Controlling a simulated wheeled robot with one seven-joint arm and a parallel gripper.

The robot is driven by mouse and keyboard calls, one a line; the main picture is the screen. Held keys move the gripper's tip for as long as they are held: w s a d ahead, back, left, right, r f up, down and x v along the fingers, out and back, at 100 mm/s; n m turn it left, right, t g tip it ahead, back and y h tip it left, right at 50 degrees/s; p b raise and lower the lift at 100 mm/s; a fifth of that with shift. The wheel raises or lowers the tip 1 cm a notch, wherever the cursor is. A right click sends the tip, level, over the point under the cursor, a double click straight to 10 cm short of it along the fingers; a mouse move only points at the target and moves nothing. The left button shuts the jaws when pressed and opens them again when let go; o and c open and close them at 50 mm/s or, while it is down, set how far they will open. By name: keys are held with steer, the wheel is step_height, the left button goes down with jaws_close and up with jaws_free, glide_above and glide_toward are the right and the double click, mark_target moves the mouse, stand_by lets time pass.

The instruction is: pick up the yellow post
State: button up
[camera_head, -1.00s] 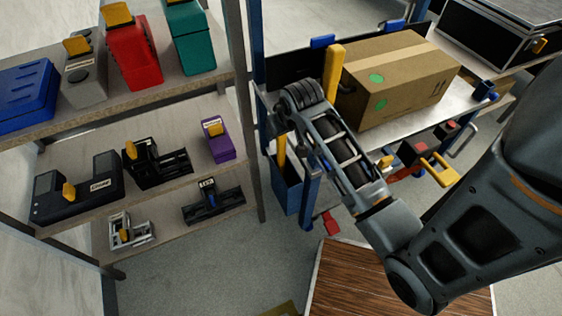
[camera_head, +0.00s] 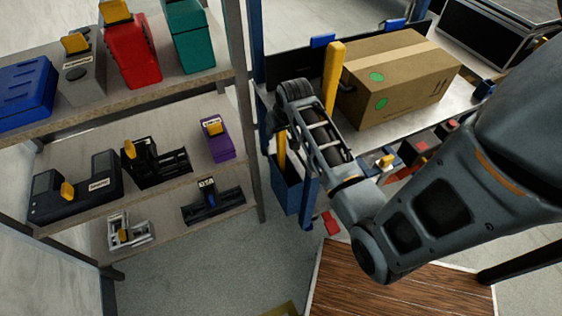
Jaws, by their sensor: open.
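The yellow post (camera_head: 334,72) stands upright at the left end of the metal bench (camera_head: 398,128), close beside a cardboard box (camera_head: 398,80). Its lower end is hidden behind my arm. My gripper (camera_head: 273,120) is at the far end of my arm, left of the post and lower in the picture, apart from it. It is open and appears empty, but its fingers are small and mostly hidden by the wrist.
A second yellow upright piece (camera_head: 282,150) shows above a blue bin (camera_head: 287,190). Shelves (camera_head: 180,82) on the left hold several coloured cases and black tools. A wooden top (camera_head: 350,285) lies low in front. Grey floor is clear between.

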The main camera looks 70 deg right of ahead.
steer(key=shift+f, duration=0.1)
steer(key=shift+c, duration=0.2)
steer(key=c, duration=0.9)
steer(key=shift+c, duration=0.2)
